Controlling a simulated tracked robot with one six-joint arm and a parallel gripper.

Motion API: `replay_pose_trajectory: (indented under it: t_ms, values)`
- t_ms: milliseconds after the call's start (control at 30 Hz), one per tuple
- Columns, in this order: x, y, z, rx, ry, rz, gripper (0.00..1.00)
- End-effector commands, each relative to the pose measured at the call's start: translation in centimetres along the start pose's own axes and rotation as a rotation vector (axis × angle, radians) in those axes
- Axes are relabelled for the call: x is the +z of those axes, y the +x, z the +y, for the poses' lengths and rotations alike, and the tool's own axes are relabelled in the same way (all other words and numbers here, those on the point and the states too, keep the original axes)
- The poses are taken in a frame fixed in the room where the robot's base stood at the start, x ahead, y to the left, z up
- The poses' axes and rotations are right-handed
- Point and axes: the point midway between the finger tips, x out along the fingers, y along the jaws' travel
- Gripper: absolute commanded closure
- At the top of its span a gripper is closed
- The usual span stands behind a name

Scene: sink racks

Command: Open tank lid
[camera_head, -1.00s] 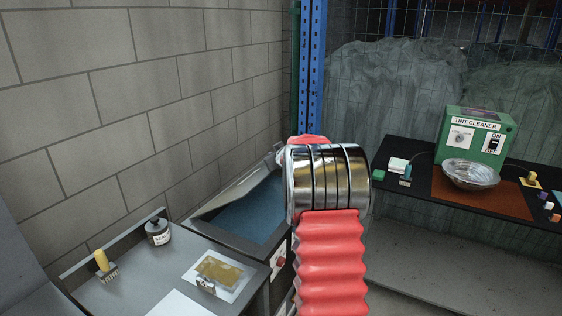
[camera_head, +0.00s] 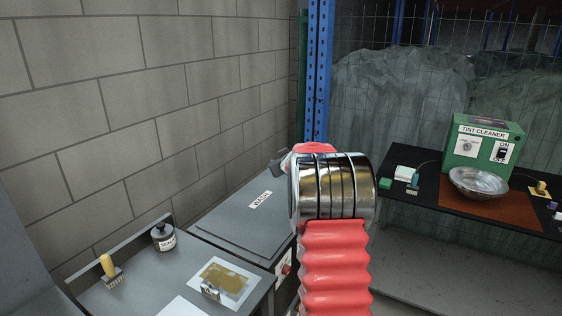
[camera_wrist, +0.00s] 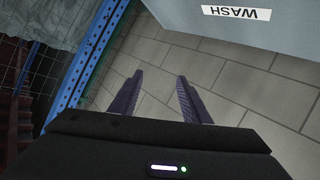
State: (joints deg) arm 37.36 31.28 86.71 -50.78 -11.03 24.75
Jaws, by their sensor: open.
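The grey tank lid (camera_head: 247,212) with a white WASH label lies down over the tank against the block wall in the head view. No blue interior shows. In the wrist view the lid (camera_wrist: 255,38) is a pale panel at the top right, its label upside down. My gripper (camera_wrist: 160,78) is open and empty, its two dark fingers apart, with block wall behind them. They do not touch the lid in that view. In the head view my arm hides the right part of the tank and most of my gripper.
A blue post (camera_head: 318,75) stands behind my arm. A green tint cleaner (camera_head: 483,142) and metal bowl (camera_head: 478,182) stand on a black table at right.

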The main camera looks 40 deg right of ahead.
Motion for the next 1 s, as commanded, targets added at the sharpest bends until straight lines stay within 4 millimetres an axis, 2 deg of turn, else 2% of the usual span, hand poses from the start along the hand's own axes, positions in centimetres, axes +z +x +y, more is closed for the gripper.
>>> replay_pose_trajectory:
  t_ms: [167,367,1000]
  values:
    - [0.0,-0.3,0.1,0.001,0.0,-0.001,0.57]
    - [0.0,-1.7,0.1,0.001,0.001,-0.001,0.57]
    - [0.1,-9.4,0.1,0.002,0.0,0.0,0.57]
